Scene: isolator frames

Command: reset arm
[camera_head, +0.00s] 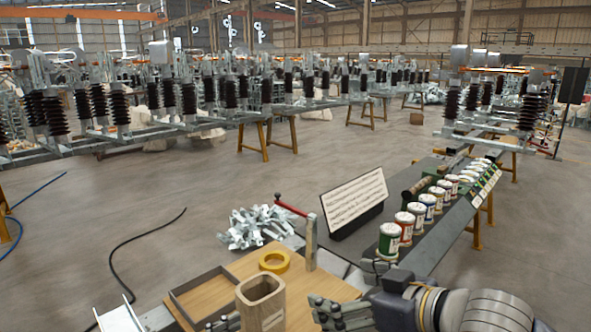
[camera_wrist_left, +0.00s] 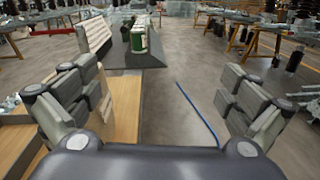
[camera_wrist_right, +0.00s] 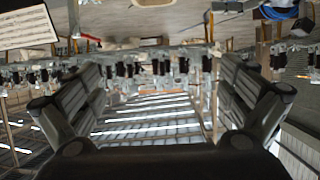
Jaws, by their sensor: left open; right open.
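My right gripper (camera_head: 325,312) is at the bottom of the head view, over the right end of the wooden work board (camera_head: 220,270). In the right wrist view its fingers (camera_wrist_right: 163,85) are spread wide with nothing between them. My left gripper (camera_wrist_left: 157,85) also has its fingers apart and empty in the left wrist view. In the head view only a small grey finger part shows at the bottom edge, probably of the left gripper. A wooden box (camera_head: 262,301) stands on the board, left of the right gripper. I see no contact between them.
A sign (camera_head: 355,198) and several cans (camera_head: 389,241) stand on the bench to the right. Metal parts (camera_head: 258,226) lie behind. Open floor (camera_head: 150,220) is at left.

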